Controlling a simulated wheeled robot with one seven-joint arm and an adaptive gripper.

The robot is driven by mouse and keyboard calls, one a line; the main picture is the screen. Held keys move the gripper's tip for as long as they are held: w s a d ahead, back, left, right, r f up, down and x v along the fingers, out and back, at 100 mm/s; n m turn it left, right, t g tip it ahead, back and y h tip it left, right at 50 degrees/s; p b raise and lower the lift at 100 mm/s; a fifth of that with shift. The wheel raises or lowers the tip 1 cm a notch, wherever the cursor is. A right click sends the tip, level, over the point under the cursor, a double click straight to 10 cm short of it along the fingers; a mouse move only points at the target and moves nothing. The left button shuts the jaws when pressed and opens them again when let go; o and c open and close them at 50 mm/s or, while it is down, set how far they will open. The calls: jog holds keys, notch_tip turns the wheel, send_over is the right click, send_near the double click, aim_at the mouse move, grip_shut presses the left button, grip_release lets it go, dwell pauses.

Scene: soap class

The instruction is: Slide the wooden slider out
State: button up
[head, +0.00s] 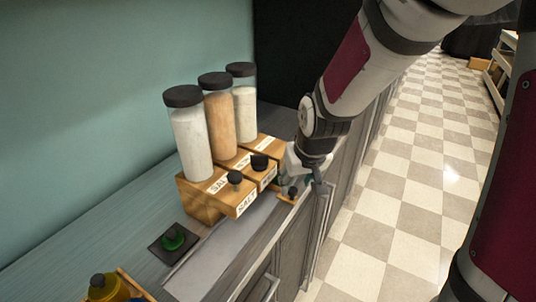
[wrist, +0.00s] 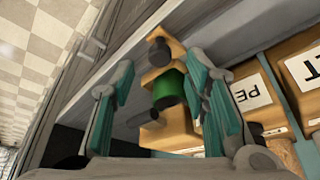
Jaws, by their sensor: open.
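My gripper (head: 303,180) is at the front of the farthest wooden dispenser in the row, pointing down. In the wrist view its two teal-padded fingers (wrist: 158,62) are apart. Between them are a wooden piece with a dark knob (wrist: 160,52) and a green cylinder (wrist: 170,88); I cannot tell whether the fingers touch them. The wooden piece looks like the slider, and its dark knob also shows in the head view (head: 292,192). Another dark knob (wrist: 140,118) is beside a wooden block lower down. My gripper hides much of the farthest dispenser in the head view.
Two nearer labelled dispensers (head: 208,202) have dark front knobs and stand left of my gripper. Clear jars (head: 191,139) with black lids stand on the dispensers. A dark square pad with a green knob (head: 173,238) lies on the counter. The counter edge and cabinet fronts are close by.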

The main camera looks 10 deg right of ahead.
aim_at(293, 189)
jog(key=shift+b+x, duration=0.3)
jog(key=shift+x, duration=1.6)
jog(key=shift+c, duration=0.6)
grip_shut()
